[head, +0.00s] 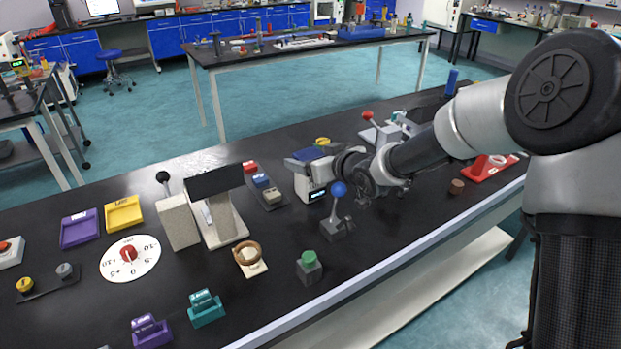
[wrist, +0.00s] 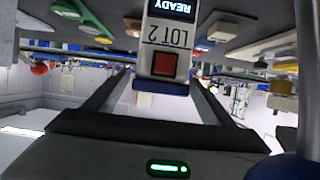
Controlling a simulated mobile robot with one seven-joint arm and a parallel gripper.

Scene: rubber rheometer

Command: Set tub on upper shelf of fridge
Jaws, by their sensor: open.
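I cannot make out a fridge or a shelf of one in either view, and I cannot tell which object is the tub. My gripper (head: 308,161) is open over the black bench, at the top of a small white device (head: 309,189) with a blue top. In the wrist view, which is upside down, the white device (wrist: 163,38) shows a lit READY display, the words LOT 2 and a red square. It appears between the two dark fingers. I cannot tell whether they touch it.
A blue-knobbed lever (head: 338,190) and a green button (head: 309,258) stand near the gripper. A purple tray (head: 80,229), a yellow tray (head: 123,214) and a round dial (head: 115,262) are at left.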

